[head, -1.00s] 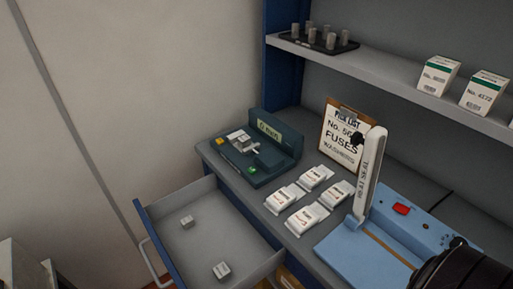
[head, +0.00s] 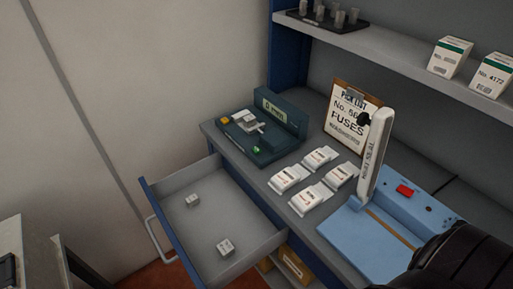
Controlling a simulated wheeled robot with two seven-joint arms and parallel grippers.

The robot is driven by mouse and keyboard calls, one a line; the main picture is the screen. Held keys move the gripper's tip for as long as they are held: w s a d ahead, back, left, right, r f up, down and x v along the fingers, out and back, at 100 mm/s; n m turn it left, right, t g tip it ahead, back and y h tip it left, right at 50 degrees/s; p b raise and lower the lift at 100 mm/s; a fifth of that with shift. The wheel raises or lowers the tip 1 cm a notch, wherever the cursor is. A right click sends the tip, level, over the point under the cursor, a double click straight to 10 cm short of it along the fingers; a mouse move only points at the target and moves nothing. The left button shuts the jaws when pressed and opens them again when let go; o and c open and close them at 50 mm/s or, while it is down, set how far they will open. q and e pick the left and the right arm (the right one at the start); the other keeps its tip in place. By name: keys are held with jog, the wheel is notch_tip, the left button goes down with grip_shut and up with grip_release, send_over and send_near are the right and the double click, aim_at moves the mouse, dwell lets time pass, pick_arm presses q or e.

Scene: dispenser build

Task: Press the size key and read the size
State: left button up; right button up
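A dark green measuring device (head: 285,128) stands at the back left of the grey counter. It has a small display (head: 273,111) whose text is too small to read surely. A yellow key (head: 224,119) sits at its left end and a green key (head: 257,149) at its front; I cannot tell which is the size key. A pale block-like part (head: 247,121) lies on its top, between the keys. Neither gripper shows in the head view; only a black arm part of mine is at the lower right.
An open drawer (head: 215,178) holds two small pale blocks. Several white packets (head: 288,178) lie on the counter. A blue heat sealer (head: 365,235) with a raised white arm stands right, before a pick-list clipboard (head: 352,118). A shelf (head: 400,68) overhangs, bearing boxes and a dark tray.

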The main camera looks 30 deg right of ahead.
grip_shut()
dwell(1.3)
